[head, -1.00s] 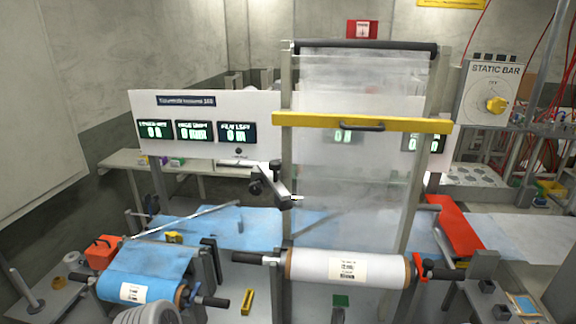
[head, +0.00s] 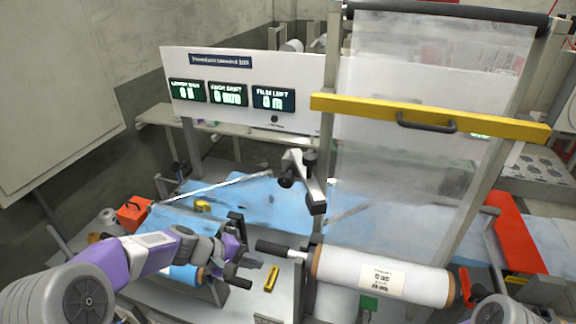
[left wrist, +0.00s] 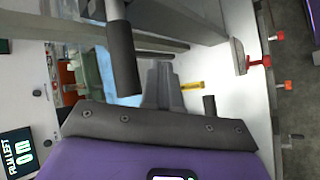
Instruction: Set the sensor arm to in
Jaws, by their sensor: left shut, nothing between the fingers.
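What looks like the sensor arm is a grey jointed arm (head: 312,185) with black ends, mounted beside the frame post left of the clear film sheet. It slants down to the right in the head view. My left gripper (head: 243,268) is shut and empty, below and left of that arm and apart from it. It is in front of the blue film roll, near the black spindle end of the white roll. In the left wrist view, a black cylinder (left wrist: 123,60) hangs close to the gripper; I cannot tell which part it is. My right gripper is out of view.
A white film roll (head: 340,273) lies right of my left gripper. A yellow bar (head: 370,109) with a handle crosses the clear sheet. A small yellow block (head: 272,278) lies on the table nearby. A panel with green displays (head: 229,94) stands behind.

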